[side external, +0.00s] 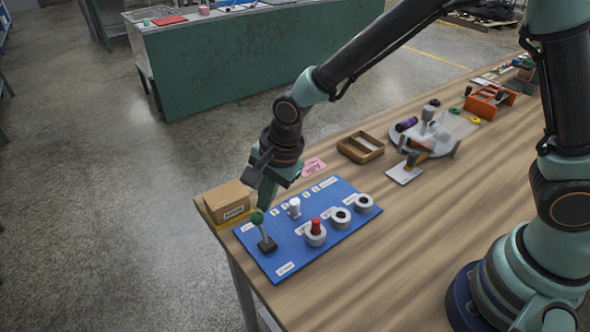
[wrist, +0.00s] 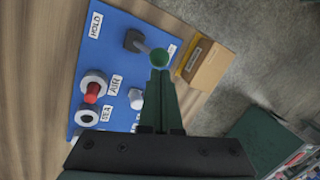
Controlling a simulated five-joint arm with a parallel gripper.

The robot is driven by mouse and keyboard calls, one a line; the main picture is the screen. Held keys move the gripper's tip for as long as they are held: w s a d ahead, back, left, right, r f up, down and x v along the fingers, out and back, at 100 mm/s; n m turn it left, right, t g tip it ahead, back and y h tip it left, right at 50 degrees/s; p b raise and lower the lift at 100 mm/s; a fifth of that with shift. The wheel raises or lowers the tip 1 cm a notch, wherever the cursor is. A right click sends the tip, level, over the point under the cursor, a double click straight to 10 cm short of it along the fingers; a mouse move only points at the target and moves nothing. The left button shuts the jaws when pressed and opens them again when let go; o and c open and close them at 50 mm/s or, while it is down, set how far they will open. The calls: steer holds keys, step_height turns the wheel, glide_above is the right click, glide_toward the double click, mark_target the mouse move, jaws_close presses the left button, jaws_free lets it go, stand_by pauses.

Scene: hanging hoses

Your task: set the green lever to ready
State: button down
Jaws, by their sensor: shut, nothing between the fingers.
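The green lever has a green ball knob (wrist: 159,57) on a grey stem and a dark base (side external: 267,244). It stands at the near left of the blue panel (side external: 325,242). The stem leans away from the HOLD label (wrist: 96,24), toward a label at the panel's other edge (wrist: 172,49), whose text I cannot read. My gripper (side external: 265,202) is shut and empty, pointing down just above and beside the knob. In the wrist view, the fingertips end right at the knob; I cannot tell if they touch.
A cardboard box (side external: 227,201) stands close behind the lever. The panel also holds a white knob (side external: 294,207), a red plug (side external: 316,226) in a grey ring, and two more rings. A wooden tray (side external: 361,147) lies farther back. The table front is clear.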

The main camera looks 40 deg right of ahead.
steer(key=shift+s, duration=0.1)
steer(key=d+r, duration=0.5)
steer(key=r, duration=0.7)
steer(key=s+d+r+n+t, duration=0.1)
steer(key=s+d+r+n, duration=0.1)
steer(key=s+d+n, duration=0.3)
steer(key=s+d+r+n+t+h, duration=0.1)
steer(key=s+d+r+n, duration=0.1)
steer(key=s+d+n, duration=0.3)
steer(key=shift+s+d+r+n+t+h, duration=0.35)
steer(key=shift+d+n, duration=1.65)
steer(key=shift+d, duration=1.25)
steer(key=shift+w, duration=0.1)
